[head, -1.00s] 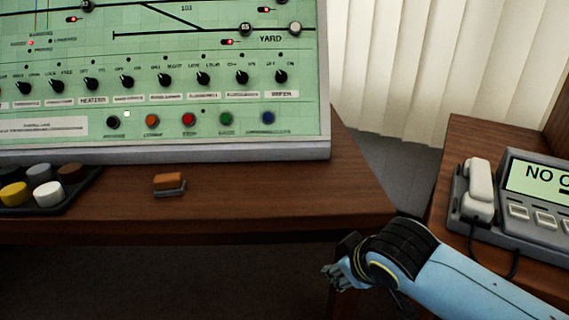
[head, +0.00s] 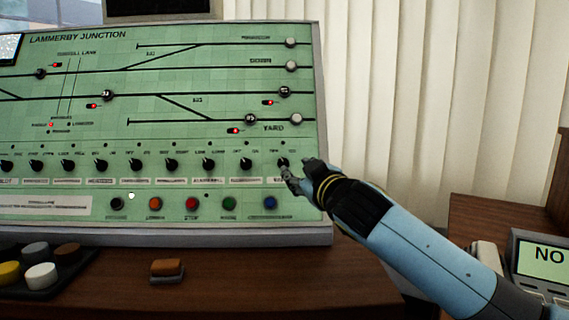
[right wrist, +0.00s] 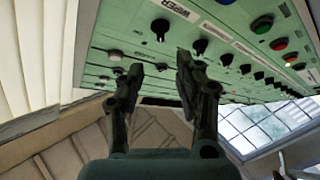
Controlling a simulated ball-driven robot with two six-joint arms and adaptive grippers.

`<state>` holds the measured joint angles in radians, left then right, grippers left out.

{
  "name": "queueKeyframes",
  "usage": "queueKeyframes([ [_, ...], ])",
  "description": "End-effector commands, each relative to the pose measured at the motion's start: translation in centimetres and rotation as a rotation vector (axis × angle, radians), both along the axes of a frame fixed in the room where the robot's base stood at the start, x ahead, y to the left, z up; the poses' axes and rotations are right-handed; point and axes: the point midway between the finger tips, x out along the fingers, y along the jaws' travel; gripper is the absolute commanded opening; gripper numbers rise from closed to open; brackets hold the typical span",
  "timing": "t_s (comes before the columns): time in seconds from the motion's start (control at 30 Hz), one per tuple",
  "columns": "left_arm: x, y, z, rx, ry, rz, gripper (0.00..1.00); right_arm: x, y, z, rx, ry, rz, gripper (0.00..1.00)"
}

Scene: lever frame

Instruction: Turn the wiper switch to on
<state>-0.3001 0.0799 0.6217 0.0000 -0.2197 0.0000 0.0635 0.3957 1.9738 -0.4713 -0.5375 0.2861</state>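The wiper switch (head: 283,162) is the black knob at the right end of the knob row on the green panel (head: 215,130). My right gripper (head: 298,172) is at the panel's lower right, just right of and below the switch in the head view. In the right wrist view my right gripper (right wrist: 160,64) has its two fingers apart with nothing between them. My left gripper is not in view.
Several colored buttons, including a blue one (head: 270,202), line the panel below the knobs. An orange-topped block (head: 167,268) and a dark tray (head: 70,285) of round pieces are on the desk (head: 230,285). A phone unit (head: 543,262) stands at the right.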

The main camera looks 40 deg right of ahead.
Motion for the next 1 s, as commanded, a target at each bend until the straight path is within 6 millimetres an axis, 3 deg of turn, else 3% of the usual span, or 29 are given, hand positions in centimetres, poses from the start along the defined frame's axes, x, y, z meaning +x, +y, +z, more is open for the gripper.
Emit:
queueKeyframes([
  [0.3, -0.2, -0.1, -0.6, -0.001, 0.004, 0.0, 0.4, 6.1, -1.5, -0.1, 0.005, 0.002, -0.002, 0.35],
  [0.5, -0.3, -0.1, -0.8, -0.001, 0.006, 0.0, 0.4, 8.5, -2.1, -0.1, 0.004, 0.002, -0.001, 0.35],
  [0.87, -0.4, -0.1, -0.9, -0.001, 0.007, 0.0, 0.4, 9.1, -2.3, -0.1, 0.003, 0.004, 0.0, 0.35],
  [1.0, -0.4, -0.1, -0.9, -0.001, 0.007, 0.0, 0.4, 9.1, -2.3, -0.1, 0.003, 0.004, 0.0, 0.18],
])
